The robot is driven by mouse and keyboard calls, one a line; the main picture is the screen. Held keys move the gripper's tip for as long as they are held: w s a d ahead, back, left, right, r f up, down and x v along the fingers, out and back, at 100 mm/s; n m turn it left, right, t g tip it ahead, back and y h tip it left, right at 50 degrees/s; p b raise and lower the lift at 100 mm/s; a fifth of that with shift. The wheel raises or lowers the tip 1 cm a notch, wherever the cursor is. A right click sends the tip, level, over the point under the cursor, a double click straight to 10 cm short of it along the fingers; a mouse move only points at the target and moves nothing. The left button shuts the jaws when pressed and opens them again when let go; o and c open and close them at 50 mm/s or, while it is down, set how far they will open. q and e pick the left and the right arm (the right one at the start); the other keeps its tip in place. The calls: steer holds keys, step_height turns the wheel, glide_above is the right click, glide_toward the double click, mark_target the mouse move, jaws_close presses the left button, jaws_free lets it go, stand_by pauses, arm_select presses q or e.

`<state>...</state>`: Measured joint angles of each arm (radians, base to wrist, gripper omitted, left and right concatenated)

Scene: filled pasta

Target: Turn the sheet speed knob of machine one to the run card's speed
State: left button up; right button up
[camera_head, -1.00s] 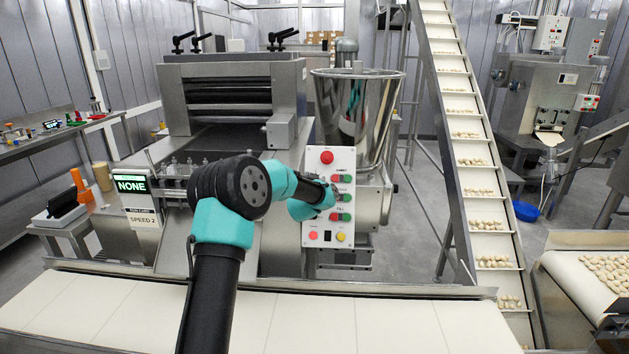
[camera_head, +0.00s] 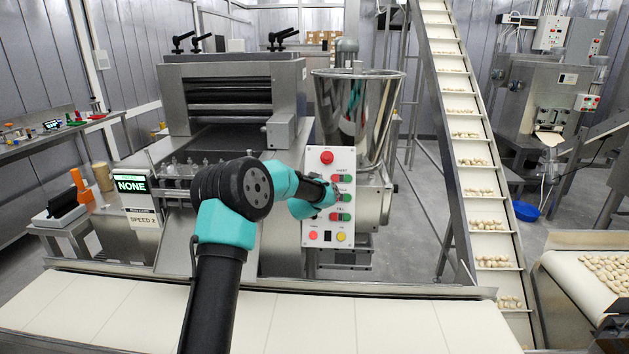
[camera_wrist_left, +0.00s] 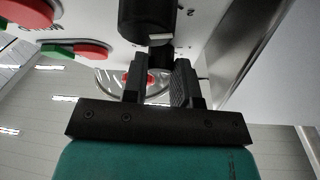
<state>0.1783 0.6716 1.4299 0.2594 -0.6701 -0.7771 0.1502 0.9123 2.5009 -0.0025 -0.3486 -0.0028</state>
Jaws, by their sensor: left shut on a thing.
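My left gripper (camera_head: 333,194) reaches the white control panel (camera_head: 317,170) on the front of the machine. The gripper's fingers (camera_wrist_left: 160,82) are shut on a black knob (camera_wrist_left: 148,18) that has a white mark at its edge, seen in the left wrist view. In the head view the knob is hidden by the gripper. The run card (camera_head: 143,221) at left reads SPEED 2. A display (camera_head: 131,185) above it reads NONE in green. My right gripper is out of view.
Red and green buttons (camera_head: 343,216) line the panel close to the gripper, with a large red button (camera_head: 326,157) above. A steel hopper (camera_head: 357,110) stands behind. A pale belt (camera_head: 300,320) runs across the front. An inclined conveyor (camera_head: 470,150) carries pasta at right.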

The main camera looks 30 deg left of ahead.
arm_select(q)
steer(key=shift+n, duration=0.3)
steer(key=shift+n+y, duration=0.6)
steer(key=shift+n, duration=0.1)
steer(key=o, duration=0.9)
steer(key=shift+d, duration=0.1)
steer(key=v, duration=1.7)
steer(key=shift+s+d+r, duration=0.1)
steer(key=shift+s+r, duration=0.05)
steer(key=shift+r, duration=0.15)
